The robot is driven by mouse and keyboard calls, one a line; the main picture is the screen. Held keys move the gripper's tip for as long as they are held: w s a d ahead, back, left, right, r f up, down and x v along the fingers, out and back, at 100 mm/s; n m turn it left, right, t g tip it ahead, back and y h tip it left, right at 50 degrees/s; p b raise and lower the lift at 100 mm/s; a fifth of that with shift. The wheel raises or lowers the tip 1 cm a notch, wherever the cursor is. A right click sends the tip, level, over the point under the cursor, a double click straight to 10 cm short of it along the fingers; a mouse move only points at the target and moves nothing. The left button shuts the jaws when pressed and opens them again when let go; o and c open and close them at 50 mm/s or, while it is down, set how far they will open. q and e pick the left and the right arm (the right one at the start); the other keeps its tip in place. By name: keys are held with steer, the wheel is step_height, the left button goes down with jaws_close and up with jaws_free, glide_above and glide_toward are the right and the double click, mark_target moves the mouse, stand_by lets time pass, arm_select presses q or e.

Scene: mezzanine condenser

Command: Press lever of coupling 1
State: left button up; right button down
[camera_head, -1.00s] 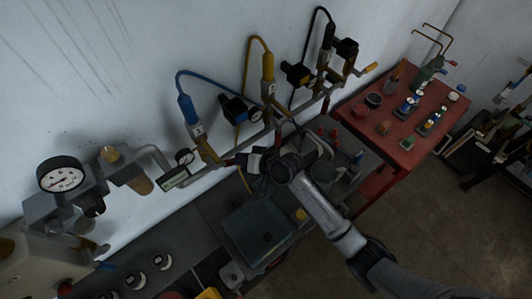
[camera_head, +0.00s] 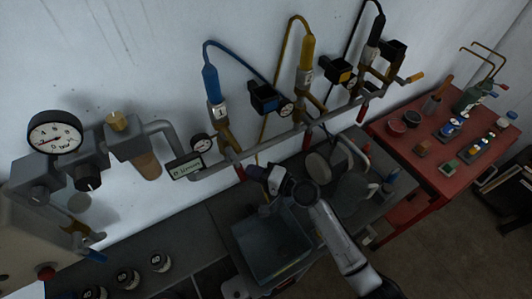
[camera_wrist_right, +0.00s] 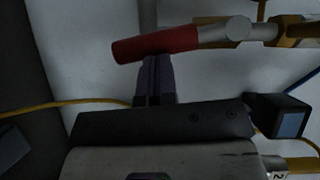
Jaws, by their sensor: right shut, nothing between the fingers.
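Coupling 1 (camera_head: 217,112), with a blue hose and a tag reading 1, hangs on the grey pipe along the wall in the head view. A red-gripped lever (camera_head: 239,172) points down below it. My right gripper (camera_head: 259,173) is just to the right of this lever. In the right wrist view my right gripper (camera_wrist_right: 155,76) is shut and empty, its fingertips at the lower edge of a red lever grip (camera_wrist_right: 155,44). Whether they touch it I cannot tell. The lever's metal shank runs right to a brass fitting. My left gripper is not in view.
Yellow (camera_head: 306,62) and black (camera_head: 374,35) hose couplings stand farther right on the pipe. A dial gauge (camera_head: 55,132) is at left. A glassy tray (camera_head: 270,248) and a kettle-like vessel (camera_head: 353,185) stand below. A red table (camera_head: 420,160) is at right.

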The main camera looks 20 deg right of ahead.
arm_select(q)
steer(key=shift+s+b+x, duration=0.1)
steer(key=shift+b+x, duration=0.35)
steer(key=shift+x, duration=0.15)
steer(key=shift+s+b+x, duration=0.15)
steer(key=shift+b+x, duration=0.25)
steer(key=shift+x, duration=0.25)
arm_select(e)
steer(key=shift+s+a+f+m+t+y, duration=0.15)
steer(key=shift+a+f+m+t+y, duration=0.15)
steer(key=shift+a+m, duration=0.3)
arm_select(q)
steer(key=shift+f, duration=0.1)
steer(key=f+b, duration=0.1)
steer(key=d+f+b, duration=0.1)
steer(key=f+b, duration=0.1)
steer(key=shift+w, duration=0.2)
arm_select(e)
steer(key=w+d+v, duration=0.2)
steer(key=v, duration=1.1)
steer(key=shift+r, duration=0.15)
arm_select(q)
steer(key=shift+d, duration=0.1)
arm_select(e)
steer(key=shift+w, duration=0.1)
